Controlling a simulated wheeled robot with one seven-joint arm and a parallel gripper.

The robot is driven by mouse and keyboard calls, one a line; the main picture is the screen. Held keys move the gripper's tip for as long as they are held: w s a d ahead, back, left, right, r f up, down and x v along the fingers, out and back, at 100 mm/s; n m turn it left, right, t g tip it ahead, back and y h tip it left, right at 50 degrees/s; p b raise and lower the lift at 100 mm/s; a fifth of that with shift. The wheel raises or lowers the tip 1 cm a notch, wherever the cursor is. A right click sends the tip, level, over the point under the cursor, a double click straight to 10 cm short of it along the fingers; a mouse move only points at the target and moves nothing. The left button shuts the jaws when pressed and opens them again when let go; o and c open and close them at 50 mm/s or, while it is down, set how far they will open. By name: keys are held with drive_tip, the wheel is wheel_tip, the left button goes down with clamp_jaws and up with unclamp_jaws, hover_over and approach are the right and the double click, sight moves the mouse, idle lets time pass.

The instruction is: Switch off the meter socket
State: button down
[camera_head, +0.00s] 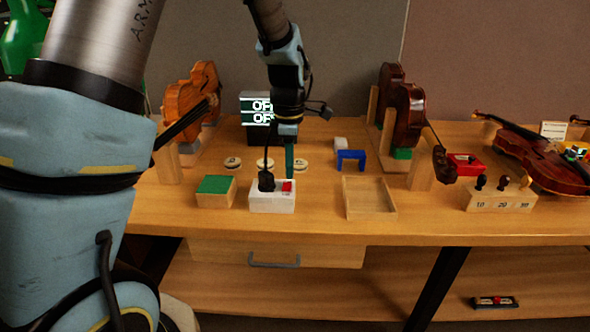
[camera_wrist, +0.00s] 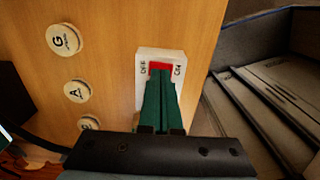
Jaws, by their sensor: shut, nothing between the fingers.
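The meter socket (camera_head: 272,203) is a white block near the front edge of the bench, with a black plug (camera_head: 266,181) in its left part and a red switch (camera_head: 287,186) on its right. In the wrist view, the socket (camera_wrist: 148,62) shows the red switch (camera_wrist: 160,67) between the marks OFF and ON. My gripper (camera_head: 289,176) points down with its green fingers shut and empty. The fingertips (camera_wrist: 160,78) are right at the switch and hide part of it; I cannot tell if they touch. The switch's tilt is unclear.
A dark meter box (camera_head: 256,133) behind shows two lines starting "OF", partly hidden by my wrist. A green-topped block (camera_head: 215,191) stands left of the socket, an empty wooden tray (camera_head: 369,212) right. Round lettered discs (camera_head: 232,163) lie behind. Violins (camera_head: 407,115) stand further back.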

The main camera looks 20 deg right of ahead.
sight(290, 184)
wheel_tip(290, 184, up, 12)
drive_tip(key=f+b, duration=0.1)
drive_tip(key=b, duration=0.2)
drive_tip(key=s+a+f+m, duration=0.2)
drive_tip(key=a+f+m, duration=0.1)
drive_tip(key=a, duration=0.6)
drive_tip(key=s+a+f+m+t, duration=0.1)
drive_tip(key=s+a+f+m, duration=0.1)
drive_tip(key=a+m, duration=0.4)
drive_tip(key=s+a+f+m, duration=0.2)
drive_tip(key=a+m, duration=0.3)
drive_tip(key=a, duration=0.9)
drive_tip(key=shift+f+t+p, duration=0.3)
drive_tip(key=shift+f, duration=0.55)
